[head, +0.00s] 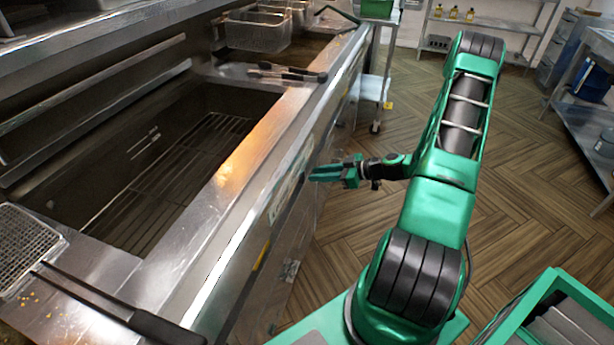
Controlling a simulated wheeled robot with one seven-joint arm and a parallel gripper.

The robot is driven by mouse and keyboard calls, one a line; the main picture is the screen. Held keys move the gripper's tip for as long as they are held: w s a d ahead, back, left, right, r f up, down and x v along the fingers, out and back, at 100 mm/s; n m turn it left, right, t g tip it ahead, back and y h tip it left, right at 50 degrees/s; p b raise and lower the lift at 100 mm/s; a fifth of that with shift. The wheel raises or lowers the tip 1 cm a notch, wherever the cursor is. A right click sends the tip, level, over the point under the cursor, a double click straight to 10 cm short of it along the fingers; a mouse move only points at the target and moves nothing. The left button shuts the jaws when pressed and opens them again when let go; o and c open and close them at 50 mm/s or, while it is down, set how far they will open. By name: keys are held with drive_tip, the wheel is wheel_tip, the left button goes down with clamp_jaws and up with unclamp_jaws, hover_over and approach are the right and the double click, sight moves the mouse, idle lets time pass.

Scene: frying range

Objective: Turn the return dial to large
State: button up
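My gripper (326,174) is at the front panel of the fryer (285,215), just below the steel front edge. It points left toward the panel, and its green fingers look close to it. I cannot tell whether they touch it. The fingers are small and seen from above and the side, so their opening is not clear. No return dial can be made out; the front panel is seen at a steep angle. A pale label and a yellow strip (261,255) show on the panel.
A wire basket (25,245) with a black handle lies at the front left. Tongs (287,72) rest on the fryer top, with another basket (256,32) behind. A wheeled steel table (375,85) stands beyond the gripper.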

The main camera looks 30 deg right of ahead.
drive_tip(key=v, duration=0.4)
drive_tip(key=shift+s+d, duration=0.2)
idle(0.4)
drive_tip(key=s+a+r+m+g+h, duration=0.2)
drive_tip(key=s+a+r+m+g, duration=0.1)
drive_tip(key=s+r, duration=0.5)
drive_tip(key=s+a+r+m+g+h, duration=0.3)
drive_tip(key=s+r+m, duration=0.3)
drive_tip(key=s, duration=0.5)
drive_tip(key=s+a+r+m+g+h, duration=0.3)
drive_tip(key=s+r+m+g, duration=0.1)
drive_tip(key=s+r, duration=0.6)
drive_tip(key=shift+s+a+r+m+g, duration=0.25)
drive_tip(key=shift+a+r+m+g, duration=0.1)
drive_tip(key=shift+r+m, duration=0.15)
